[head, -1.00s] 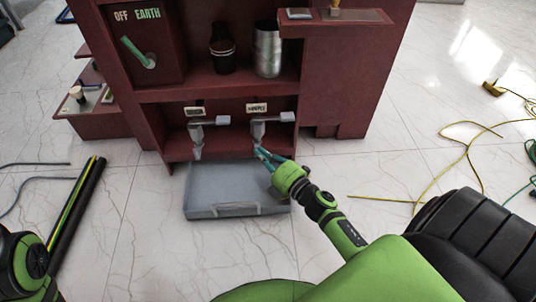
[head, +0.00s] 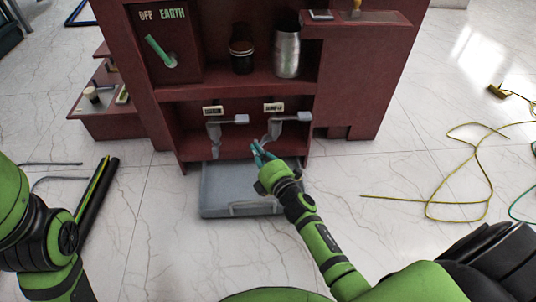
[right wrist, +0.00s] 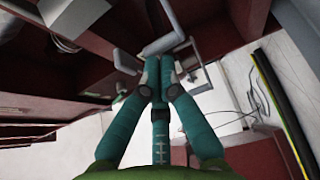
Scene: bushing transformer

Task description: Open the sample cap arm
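The sample valve (head: 276,125) is grey with a side handle. It sits under the right-hand label in the lower bay of the dark red cabinet. Its slim lower part, apparently the cap arm (head: 265,138), slants down left toward my right gripper (head: 259,150). In the right wrist view, the teal fingers of my right gripper (right wrist: 158,72) come together at the tips. Grey bent bars (right wrist: 205,88) show on both sides of the tips. The fingers hide whether a bar is between them. My left arm is at the left edge; its gripper is out of view.
A similar valve (head: 214,135) hangs to the left under its own label. A grey tray (head: 225,195) lies on the floor below the valves. A yellow cable (head: 440,185) lies at right.

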